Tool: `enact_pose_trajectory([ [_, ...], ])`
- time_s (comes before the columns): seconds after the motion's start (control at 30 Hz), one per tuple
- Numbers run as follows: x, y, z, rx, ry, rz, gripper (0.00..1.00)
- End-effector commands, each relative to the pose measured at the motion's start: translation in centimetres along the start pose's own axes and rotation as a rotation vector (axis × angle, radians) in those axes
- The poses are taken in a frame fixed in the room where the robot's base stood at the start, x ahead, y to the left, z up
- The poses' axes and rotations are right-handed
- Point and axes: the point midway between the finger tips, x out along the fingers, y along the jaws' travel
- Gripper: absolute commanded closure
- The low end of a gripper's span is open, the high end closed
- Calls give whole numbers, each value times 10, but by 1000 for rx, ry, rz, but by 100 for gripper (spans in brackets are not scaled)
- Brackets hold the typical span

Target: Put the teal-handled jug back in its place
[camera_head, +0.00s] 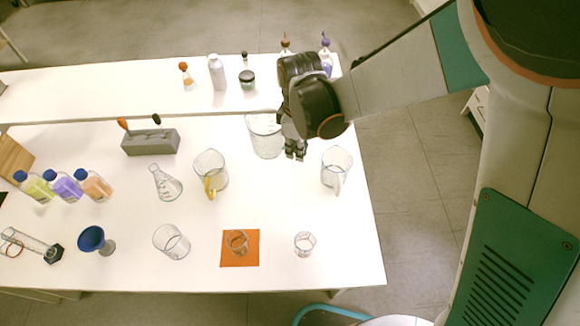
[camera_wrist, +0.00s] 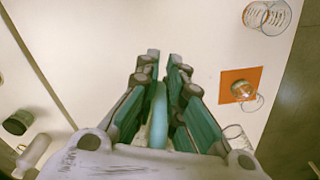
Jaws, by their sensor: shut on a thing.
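My gripper (camera_head: 294,152) is over the back right of the white table in the head view. In the wrist view its fingers (camera_wrist: 162,62) are closed around an upright teal handle (camera_wrist: 158,108). A large clear jug (camera_head: 265,138) is just left of my gripper in the head view; its handle side is hidden by the gripper. Whether its base touches the table is not clear. A yellow-handled clear jug (camera_head: 211,172) stands to its left and front. A clear jug with a pale handle (camera_head: 337,168) stands to the right, near the table's edge.
An orange mat (camera_head: 227,258) with a small glass stands at the front, also in the wrist view (camera_wrist: 228,78). A flask (camera_head: 166,184), glass beaker (camera_head: 172,242) and small beaker (camera_head: 304,243) stand nearby. A grey block (camera_head: 150,143) is further left. Bottles line the back shelf (camera_head: 130,95).

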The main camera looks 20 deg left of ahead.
Motion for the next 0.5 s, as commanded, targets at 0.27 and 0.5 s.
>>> enact_pose_trajectory([
  [0.27, 71, 0, 0, -2, 0, 0, 100],
  [0.5, 117, -1, 1, -2, 0, 0, 100],
])
